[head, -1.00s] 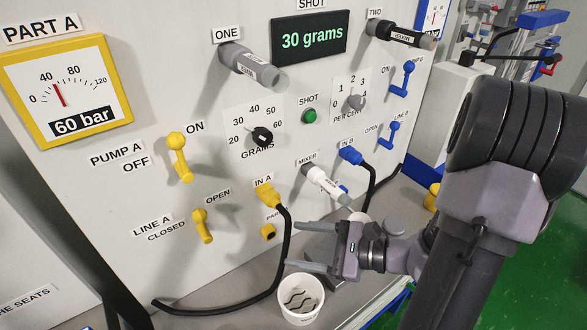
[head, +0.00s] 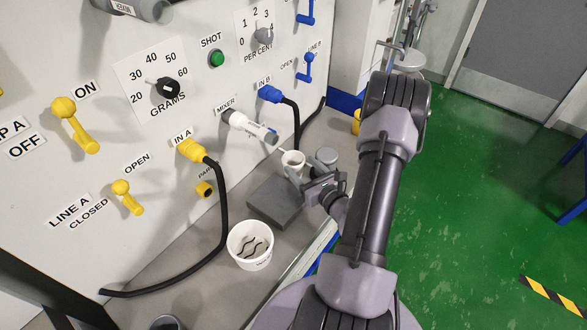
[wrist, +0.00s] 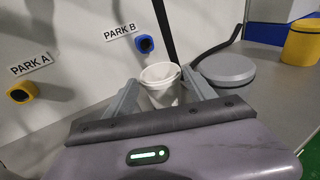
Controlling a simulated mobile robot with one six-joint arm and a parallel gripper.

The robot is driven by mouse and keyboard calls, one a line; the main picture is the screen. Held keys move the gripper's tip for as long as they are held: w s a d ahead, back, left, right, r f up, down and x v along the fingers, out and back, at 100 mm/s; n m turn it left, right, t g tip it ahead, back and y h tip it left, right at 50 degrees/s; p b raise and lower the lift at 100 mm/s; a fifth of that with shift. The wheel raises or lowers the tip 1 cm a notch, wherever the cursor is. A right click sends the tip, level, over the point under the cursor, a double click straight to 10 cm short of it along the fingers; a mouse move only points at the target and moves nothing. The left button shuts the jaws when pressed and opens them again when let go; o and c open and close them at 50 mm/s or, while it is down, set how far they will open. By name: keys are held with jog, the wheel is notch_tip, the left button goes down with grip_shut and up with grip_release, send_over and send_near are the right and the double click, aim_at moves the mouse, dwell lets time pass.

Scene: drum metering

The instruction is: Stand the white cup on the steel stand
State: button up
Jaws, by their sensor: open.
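The small white cup (head: 293,162) stands upright on the grey bench under the panel. In the wrist view the cup (wrist: 160,84) shows between the two finger ends. My gripper (head: 295,178) is open, with a finger on each side of the cup; I cannot tell whether either touches it. The fingers (wrist: 160,95) hold nothing firmly. A flat dark grey block, seemingly the steel stand (head: 273,203), lies on the bench nearer the front, below the white mixer nozzle (head: 250,126). Its visible top is bare; my gripper is close to its right side.
A round grey disc (wrist: 228,69) sits right of the cup, with a yellow container (wrist: 301,42) beyond. A white tub (head: 250,245) with dark curved pieces stands left of the block. A black hose (head: 222,220) hangs from the panel onto the bench.

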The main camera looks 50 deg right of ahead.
aim_at(289, 154)
jog(key=x, duration=0.5)
jog(key=shift+w+b, duration=0.2)
jog(key=shift+b, duration=0.2)
jog(key=c, duration=1.2)
